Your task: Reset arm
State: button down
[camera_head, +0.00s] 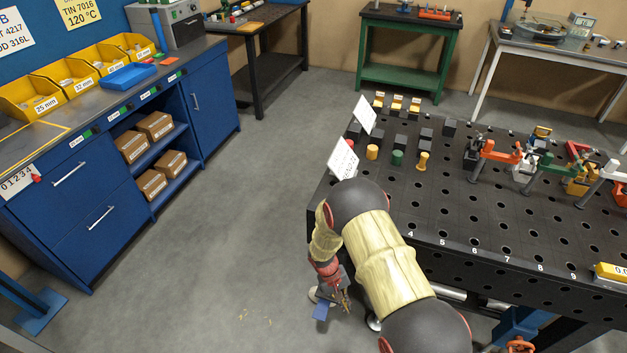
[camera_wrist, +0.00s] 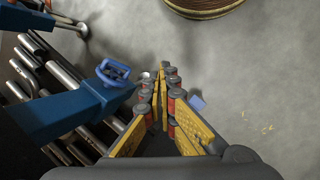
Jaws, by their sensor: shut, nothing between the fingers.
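My gripper (camera_head: 338,301) hangs at the end of my bent arm, beside the left edge of the black perforated table. It points down toward the grey floor. In the wrist view my gripper (camera_wrist: 161,76) shows its yellow fingers with the tips together and nothing between them. My arm, in a cream sleeve with dark joints, crosses the lower middle of the head view and hides part of the table's near left corner.
The black perforated table (camera_head: 470,215) on the right bears clamps, pegs and blocks. A blue cabinet (camera_head: 75,195) with yellow bins stands on the left. In the wrist view a blue table leg (camera_wrist: 65,110) and metal tubes are close on the left.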

jog(key=s+d+r+y, duration=0.1)
jog(key=s+r, duration=0.1)
jog(key=r, duration=1.1)
jog(key=s+d+r+y, duration=0.1)
jog(key=s+r, duration=0.2)
jog(key=r, duration=0.9)
jog(key=s+d+r+m+t, duration=0.1)
jog(key=s+d+r+t, duration=0.1)
jog(key=s+r, duration=0.3)
jog(key=s+d+r+m+t+y, duration=0.1)
jog(key=s+r, duration=0.4)
jog(key=r, duration=0.9)
jog(key=s+d+r+m+t, duration=0.1)
jog(key=s+r+t, duration=0.3)
jog(key=r, duration=0.6)
jog(key=shift+s+d+t+y, duration=0.4)
jog(key=shift+s+d, duration=0.1)
jog(key=shift+d, duration=0.4)
